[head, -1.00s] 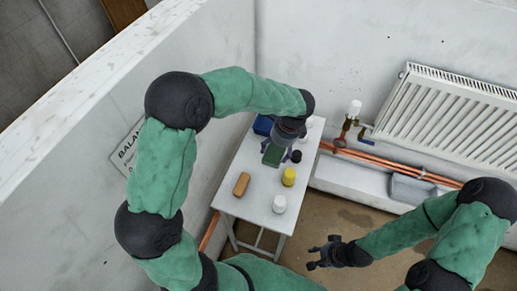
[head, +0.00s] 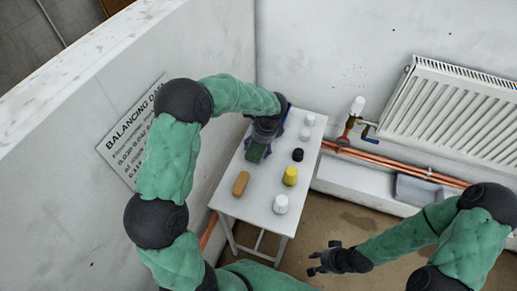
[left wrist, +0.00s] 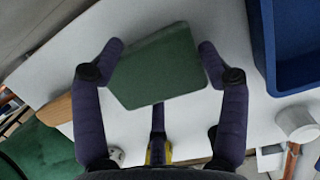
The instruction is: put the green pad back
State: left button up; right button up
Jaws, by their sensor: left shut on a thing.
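The green pad (left wrist: 158,68) is between the two fingers of my left gripper (left wrist: 160,62) in the left wrist view, with a finger against each side. In the head view the pad (head: 256,151) shows below my left gripper (head: 262,140), over the white table (head: 232,197). I cannot tell whether the pad touches the table top. A blue tray (left wrist: 290,50) is at the right of the left wrist view. In the head view the left gripper mostly hides it. My right gripper (head: 322,260) is empty, away from the table, with its fingers apart.
On the table are a tan block (head: 241,183), a yellow cap (head: 290,176), a black cap (head: 298,155) and several white caps, one at the front (head: 280,204). The wall stands close on the left. A radiator (head: 455,105) and copper pipes (head: 395,168) are at the right.

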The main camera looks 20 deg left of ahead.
aim_at(265, 148)
pick_arm(q)
jog(key=shift+f, duration=0.4)
jog(key=shift+r, duration=0.1)
jog(key=o, duration=1.1)
jog(key=p+v, duration=0.3)
jog(key=v, duration=0.9)
jog(key=shift+d+p, duration=0.1)
jog(key=shift+p, duration=0.25)
